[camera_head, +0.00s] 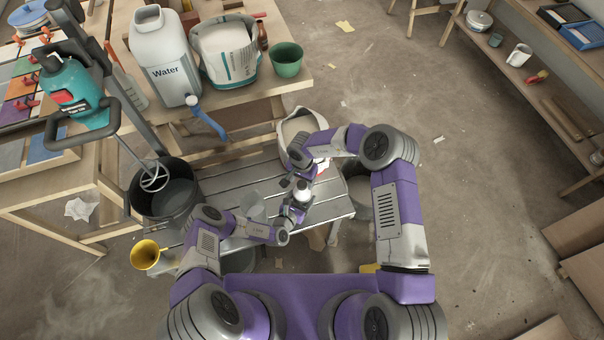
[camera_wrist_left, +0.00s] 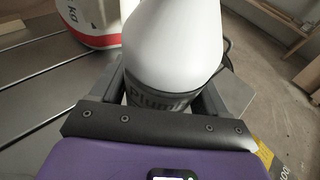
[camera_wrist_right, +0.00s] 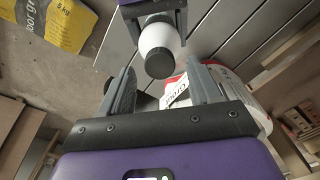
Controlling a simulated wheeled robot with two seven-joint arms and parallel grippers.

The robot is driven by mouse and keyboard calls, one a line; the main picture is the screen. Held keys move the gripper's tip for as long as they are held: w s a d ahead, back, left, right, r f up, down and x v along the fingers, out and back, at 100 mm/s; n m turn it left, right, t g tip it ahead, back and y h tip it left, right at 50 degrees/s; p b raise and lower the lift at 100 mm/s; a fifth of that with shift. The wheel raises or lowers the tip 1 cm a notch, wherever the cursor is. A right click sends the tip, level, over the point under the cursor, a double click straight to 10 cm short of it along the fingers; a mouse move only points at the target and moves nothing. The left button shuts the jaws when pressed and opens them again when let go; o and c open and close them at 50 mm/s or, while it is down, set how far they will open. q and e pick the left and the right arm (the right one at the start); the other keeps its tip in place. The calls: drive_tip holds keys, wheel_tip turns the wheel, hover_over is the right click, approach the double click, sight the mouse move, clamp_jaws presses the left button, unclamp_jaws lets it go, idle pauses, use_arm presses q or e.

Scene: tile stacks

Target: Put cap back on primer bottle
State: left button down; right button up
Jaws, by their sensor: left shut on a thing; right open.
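The primer bottle (camera_head: 300,193) is white with a dark label band, which shows in the left wrist view (camera_wrist_left: 172,90). My left gripper (camera_head: 295,205) is shut on its lower, labelled part and holds it over the slatted bench. A dark round cap (camera_wrist_right: 160,62) shows on the bottle's narrow end in the right wrist view. It looks in place, but I cannot tell how firmly it sits. My right gripper (camera_head: 301,168) is open and close to the bottle's top. In its wrist view the fingers stand apart on either side of the cap, with gaps.
A white bucket (camera_head: 290,125) stands close behind my right gripper on the slatted bench (camera_head: 225,187). A black bucket (camera_head: 172,205) with a mixer stands left, near a yellow funnel (camera_head: 146,254). A water canister (camera_head: 160,50) stands on the table behind. Open floor lies right.

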drive_tip(key=shift+f, duration=0.9)
drive_tip(key=c, duration=1.1)
drive_tip(key=m, duration=0.4)
drive_tip(key=shift+c, duration=0.2)
drive_tip(key=m, duration=0.3)
drive_tip(key=shift+m, duration=0.4)
drive_tip(key=m, duration=0.6)
drive_tip(key=shift+m, duration=0.4)
drive_tip(key=o, duration=1.3)
drive_tip(key=shift+c, duration=0.2)
